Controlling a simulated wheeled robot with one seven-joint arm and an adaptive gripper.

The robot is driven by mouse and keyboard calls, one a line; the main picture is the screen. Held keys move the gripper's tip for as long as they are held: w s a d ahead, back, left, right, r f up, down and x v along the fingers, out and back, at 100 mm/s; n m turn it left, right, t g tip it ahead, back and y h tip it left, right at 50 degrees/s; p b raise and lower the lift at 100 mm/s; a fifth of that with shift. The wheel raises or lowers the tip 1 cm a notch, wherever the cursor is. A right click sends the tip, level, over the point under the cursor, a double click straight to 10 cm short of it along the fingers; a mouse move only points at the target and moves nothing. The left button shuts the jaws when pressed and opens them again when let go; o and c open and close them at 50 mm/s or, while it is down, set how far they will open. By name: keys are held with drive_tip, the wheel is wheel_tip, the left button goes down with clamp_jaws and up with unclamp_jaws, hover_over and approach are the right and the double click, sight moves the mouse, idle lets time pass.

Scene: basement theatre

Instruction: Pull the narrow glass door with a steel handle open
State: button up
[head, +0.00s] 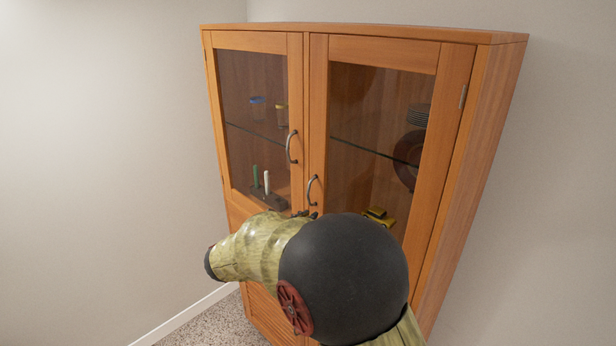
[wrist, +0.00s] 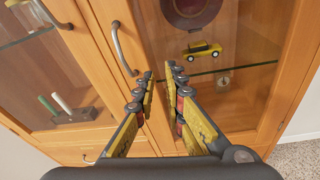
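A wooden cabinet (head: 478,150) has two framed glass doors side by side, both closed. The left door (head: 296,90) looks narrower in the head view; its curved steel handle (head: 292,147) is near its right edge. The right door (head: 318,110) has a similar handle (head: 312,190) at its left edge, which also shows in the wrist view (wrist: 122,48). My gripper (wrist: 161,74) is open and empty, its fingertips just right of that right handle's lower end, not around it. In the head view my arm hides most of the gripper.
Behind the glass are cups, green and white sticks (wrist: 55,105), a yellow toy car (wrist: 202,50) and plates. A wall (head: 110,150) stands left of the cabinet, with another behind it. Some carpet (head: 215,325) is clear at lower left.

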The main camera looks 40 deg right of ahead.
sight(308, 193)
drive_tip(key=shift+w+d+r+n+t+h+p, duration=0.3)
drive_tip(key=shift+w+d+n, duration=0.3)
drive_tip(key=shift+w+d, duration=0.7)
drive_tip(key=shift+w+d+r+n+t+h+p, duration=0.25)
drive_tip(key=shift+w+d+r+n+t, duration=0.25)
drive_tip(key=shift+w+d, duration=0.75)
drive_tip(key=shift+w+d+r+n+t+h+p, duration=0.25)
drive_tip(key=shift+w+d+n, duration=0.45)
drive_tip(key=shift+w+d, duration=0.6)
drive_tip(key=shift+s, duration=0.15)
clamp_jaws()
